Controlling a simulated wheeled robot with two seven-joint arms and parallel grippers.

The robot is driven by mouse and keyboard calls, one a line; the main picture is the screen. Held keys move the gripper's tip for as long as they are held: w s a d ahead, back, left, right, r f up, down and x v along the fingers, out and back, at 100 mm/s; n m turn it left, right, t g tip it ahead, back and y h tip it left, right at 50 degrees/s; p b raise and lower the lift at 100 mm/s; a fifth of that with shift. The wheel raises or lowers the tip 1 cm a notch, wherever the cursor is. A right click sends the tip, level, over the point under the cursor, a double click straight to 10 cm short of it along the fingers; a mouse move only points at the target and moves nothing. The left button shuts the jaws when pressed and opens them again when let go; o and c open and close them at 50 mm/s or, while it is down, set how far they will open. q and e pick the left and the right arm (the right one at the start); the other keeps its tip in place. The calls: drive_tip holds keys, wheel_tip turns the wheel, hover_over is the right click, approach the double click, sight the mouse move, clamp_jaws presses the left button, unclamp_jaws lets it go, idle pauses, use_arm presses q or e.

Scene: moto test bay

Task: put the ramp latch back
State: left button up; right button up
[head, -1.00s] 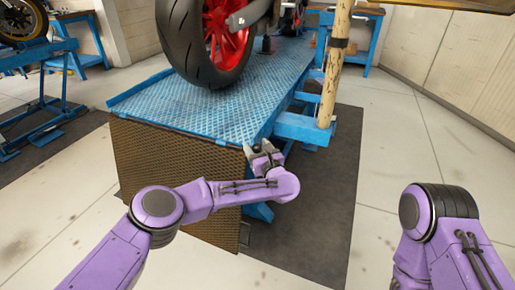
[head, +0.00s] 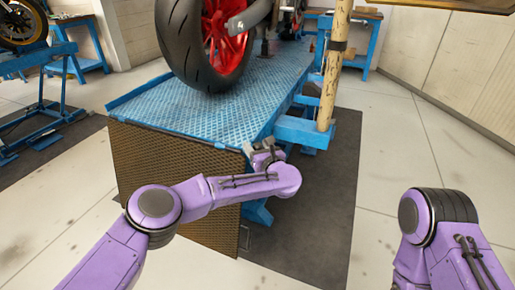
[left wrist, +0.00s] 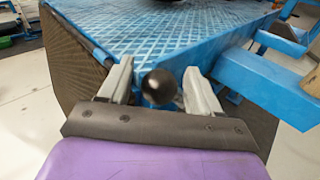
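The ramp latch shows as a round black knob (left wrist: 158,87) at the near right corner of the blue lift platform in the left wrist view. My left gripper (left wrist: 157,82) has its two grey fingers spread, one on each side of the knob, with a narrow gap visible on both sides. In the head view my left gripper (head: 264,152) is at that same corner, beside the top edge of the brown mesh ramp (head: 175,180), which hangs down at the platform's end. The rest of the latch is hidden. My right gripper is out of view.
The blue platform (head: 215,115) carries a motorcycle with a black rear tyre (head: 178,45). A blue side bracket (head: 303,131) and a worn yellowish post (head: 331,85) stand right of my left gripper. The floor to the right is clear.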

use_arm(q)
drive_tip(key=v, duration=1)
drive_tip(key=shift+s, duration=0.25)
